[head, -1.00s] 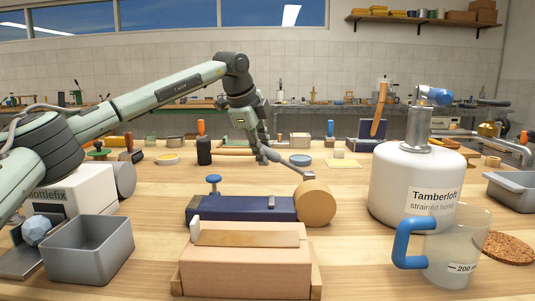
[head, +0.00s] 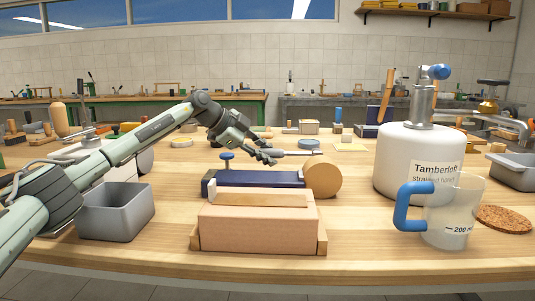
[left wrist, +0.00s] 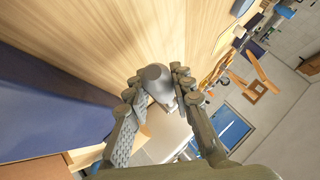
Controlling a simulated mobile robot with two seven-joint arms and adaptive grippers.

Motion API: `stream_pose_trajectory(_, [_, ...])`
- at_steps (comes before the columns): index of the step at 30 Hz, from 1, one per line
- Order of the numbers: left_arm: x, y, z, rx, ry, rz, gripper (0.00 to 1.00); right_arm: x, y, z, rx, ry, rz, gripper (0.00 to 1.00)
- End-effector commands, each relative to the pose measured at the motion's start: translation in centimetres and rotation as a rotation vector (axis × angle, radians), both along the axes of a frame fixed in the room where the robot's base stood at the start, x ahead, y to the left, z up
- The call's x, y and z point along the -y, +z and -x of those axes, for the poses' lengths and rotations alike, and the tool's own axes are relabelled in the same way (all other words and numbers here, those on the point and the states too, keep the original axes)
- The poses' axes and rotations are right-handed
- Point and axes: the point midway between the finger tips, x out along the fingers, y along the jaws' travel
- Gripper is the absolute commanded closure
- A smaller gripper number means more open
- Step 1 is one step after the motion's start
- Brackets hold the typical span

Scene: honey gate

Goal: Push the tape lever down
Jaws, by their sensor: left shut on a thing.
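The tape device has a dark blue body (head: 255,183) and a tan round roll (head: 322,179) at its right end. A grey lever (head: 296,153) runs nearly level above the body, from my fingers to just above the roll. My left gripper (head: 269,156) is shut on the lever's left end, above and behind the body. In the left wrist view, a rounded grey end of the lever (left wrist: 155,75) sits between the two fingers. The blue body (left wrist: 45,105) is at the left there. My right gripper is not in view.
A cardboard-coloured box (head: 258,227) stands in front of the device, and a blue knob (head: 227,156) rises at its left. A grey bin (head: 115,211) is at left. A white honey container (head: 415,165) and a blue-handled jug (head: 445,210) are at right.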

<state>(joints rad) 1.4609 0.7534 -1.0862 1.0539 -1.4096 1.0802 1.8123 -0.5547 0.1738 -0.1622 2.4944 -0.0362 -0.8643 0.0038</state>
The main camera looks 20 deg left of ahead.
Motion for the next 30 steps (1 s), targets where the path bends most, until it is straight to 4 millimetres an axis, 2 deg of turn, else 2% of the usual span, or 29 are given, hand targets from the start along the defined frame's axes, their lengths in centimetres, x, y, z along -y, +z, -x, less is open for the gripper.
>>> stream_pose_trajectory(13, [0.11, -0.23, 0.05, -0.002, -0.001, 0.011, 1.0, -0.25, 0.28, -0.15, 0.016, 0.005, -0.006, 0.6])
stream_pose_trajectory(14, [0.12, -0.23, 0.06, -0.002, -0.001, 0.011, 0.74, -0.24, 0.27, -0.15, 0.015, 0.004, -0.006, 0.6])
stream_pose_trajectory(18, [0.11, -0.22, 0.04, -0.001, -0.001, 0.011, 0.56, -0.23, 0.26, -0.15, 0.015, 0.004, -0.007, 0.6])
stream_pose_trajectory(30, [-0.37, 0.33, 0.39, 0.002, 0.0, 0.01, 0.56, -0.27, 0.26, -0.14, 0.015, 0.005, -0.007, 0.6])
